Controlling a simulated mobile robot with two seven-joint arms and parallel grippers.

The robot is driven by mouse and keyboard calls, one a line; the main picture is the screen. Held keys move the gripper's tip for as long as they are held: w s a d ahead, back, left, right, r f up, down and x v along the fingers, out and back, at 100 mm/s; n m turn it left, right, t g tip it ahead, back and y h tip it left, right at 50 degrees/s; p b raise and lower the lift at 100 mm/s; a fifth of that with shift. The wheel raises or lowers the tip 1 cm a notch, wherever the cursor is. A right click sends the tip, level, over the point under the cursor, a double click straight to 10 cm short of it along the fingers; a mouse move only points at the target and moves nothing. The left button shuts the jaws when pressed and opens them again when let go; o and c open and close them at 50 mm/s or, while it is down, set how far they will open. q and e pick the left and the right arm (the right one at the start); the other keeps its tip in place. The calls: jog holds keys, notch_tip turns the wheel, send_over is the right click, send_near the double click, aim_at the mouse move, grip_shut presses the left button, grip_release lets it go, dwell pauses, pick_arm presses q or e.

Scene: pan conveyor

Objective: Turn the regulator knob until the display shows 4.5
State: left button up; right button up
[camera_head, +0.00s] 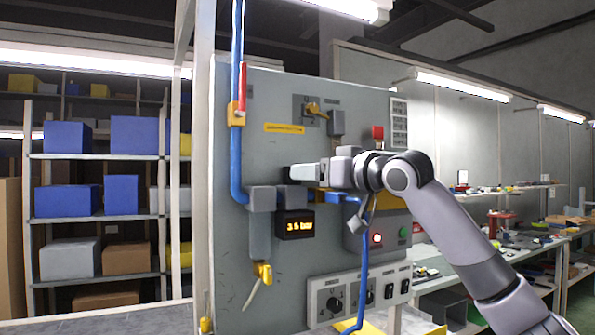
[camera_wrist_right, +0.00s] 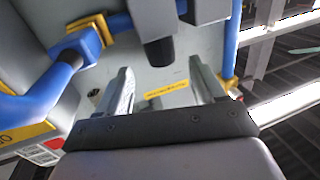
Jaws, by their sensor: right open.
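The display (camera_head: 296,225) glows orange on the panel and appears to read 3.6 bar. The regulator body (camera_wrist_right: 152,16) shows grey at the top of the right wrist view, and its dark round knob (camera_wrist_right: 158,52) sticks out from it. My right gripper (camera_head: 303,173) is in front of the panel, just above the display and beside the regulator. In the right wrist view its two fingers (camera_wrist_right: 165,92) are apart with nothing between them; the knob lies beyond the fingertips. In the head view the gripper partly hides the knob area. My left gripper is not in view.
A blue pipe (camera_head: 237,150) with a red-handled valve runs down the panel (camera_head: 225,280) at left. Dials (camera_head: 335,298), a red lamp (camera_head: 377,238) and a green button sit lower right. A yellow label (camera_head: 283,128) is above the gripper. Shelves stand at left, a bench at right.

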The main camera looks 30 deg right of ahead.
aim_at(299, 185)
jog(key=shift+w+a+p, duration=0.2)
jog(key=shift+w+p, duration=0.2)
jog(key=shift+w, duration=0.85)
jog(key=shift+w+a+p, duration=0.2)
jog(key=shift+w+p, duration=0.2)
jog(key=shift+w, duration=0.85)
jog(key=c, duration=1.1)
